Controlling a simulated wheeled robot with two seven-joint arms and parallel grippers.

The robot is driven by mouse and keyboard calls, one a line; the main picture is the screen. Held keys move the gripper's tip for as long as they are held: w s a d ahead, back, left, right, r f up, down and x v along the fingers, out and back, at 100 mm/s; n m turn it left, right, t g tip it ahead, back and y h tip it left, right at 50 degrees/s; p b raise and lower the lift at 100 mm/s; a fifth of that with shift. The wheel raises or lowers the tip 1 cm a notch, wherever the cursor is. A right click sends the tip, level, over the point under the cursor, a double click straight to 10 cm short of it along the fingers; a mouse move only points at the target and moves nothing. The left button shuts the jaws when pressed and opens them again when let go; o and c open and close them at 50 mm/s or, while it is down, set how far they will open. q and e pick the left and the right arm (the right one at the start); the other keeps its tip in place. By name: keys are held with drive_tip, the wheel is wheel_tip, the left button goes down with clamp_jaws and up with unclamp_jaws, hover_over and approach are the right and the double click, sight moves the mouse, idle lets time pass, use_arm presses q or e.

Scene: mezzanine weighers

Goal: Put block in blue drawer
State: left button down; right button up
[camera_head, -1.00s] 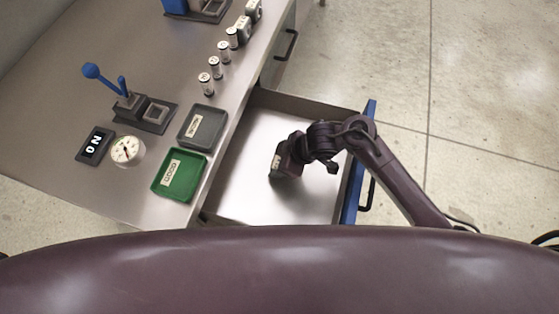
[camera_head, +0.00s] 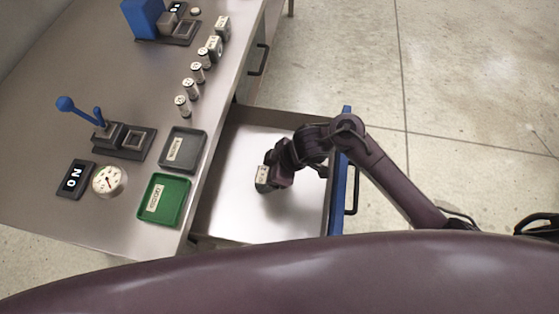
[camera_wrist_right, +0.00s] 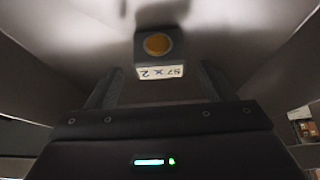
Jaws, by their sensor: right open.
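The drawer with the blue front (camera_head: 338,190) is pulled open from the right side of the table. The block (camera_head: 262,177) is small and dark with a pale label, inside the drawer's outline at my right gripper (camera_head: 272,177). In the right wrist view the block (camera_wrist_right: 160,52) shows an orange disc and a printed label. It lies just beyond the spread fingertips of my right gripper (camera_wrist_right: 158,78), with visible gaps to both fingers. I cannot tell whether it touches the drawer floor. My left gripper is out of view.
On the table are a green tray (camera_head: 164,201), a grey tray (camera_head: 183,150), a round dial (camera_head: 109,180), a blue-lever device (camera_head: 123,139) and several metal cylinders (camera_head: 197,72). A blue box-like device (camera_head: 142,18) stands at the back. Drawer walls surround my right gripper.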

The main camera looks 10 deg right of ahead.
drive_tip(key=p+v, duration=0.1)
drive_tip(key=v, duration=0.7)
drive_tip(key=shift+d+r+p, duration=0.15)
drive_tip(key=shift+r+p, duration=0.15)
drive_tip(key=shift+r, duration=0.05)
drive_tip(key=shift+s, duration=0.1)
